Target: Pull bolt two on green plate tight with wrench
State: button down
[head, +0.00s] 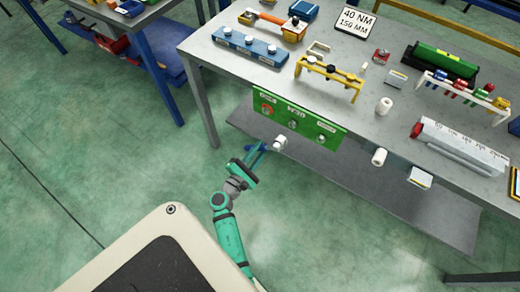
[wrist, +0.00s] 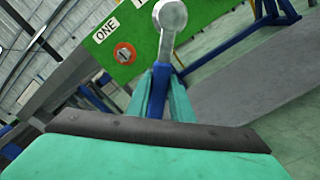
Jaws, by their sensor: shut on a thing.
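The green plate (head: 300,112) hangs at the bench's front edge and fills the upper wrist view (wrist: 112,35). Bolt one, with an orange-red ring, shows at its left in the head view (head: 268,109) and in the wrist view (wrist: 125,54). Bolt two (head: 293,124) is at the plate's middle. My gripper (head: 260,149) is shut on the blue handle of the wrench (wrist: 161,88). The silver wrench head (wrist: 171,17) points toward the plate and hides bolt two in the wrist view. In the head view the head appears just below bolt two; I cannot tell whether they touch.
The grey bench top (head: 225,75) holds a blue block (head: 250,46), a yellow rack (head: 328,77), a sign reading 40 NM 150 MM (head: 357,19) and other tools. A lower shelf (head: 370,185) lies under it.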

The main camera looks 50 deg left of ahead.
jog(key=x, duration=0.6)
jog(key=shift+w, duration=0.3)
jog(key=shift+x, duration=0.75)
dwell(2.3)
jog(key=c, duration=2.4)
grip_release()
grip_shut()
jog(key=shift+a+r, duration=0.1)
jog(key=shift+s+a+r+m, duration=0.1)
jog(key=shift+a+r+m, duration=0.35)
jog(key=shift+m, duration=0.45)
jog(key=shift+r, duration=0.15)
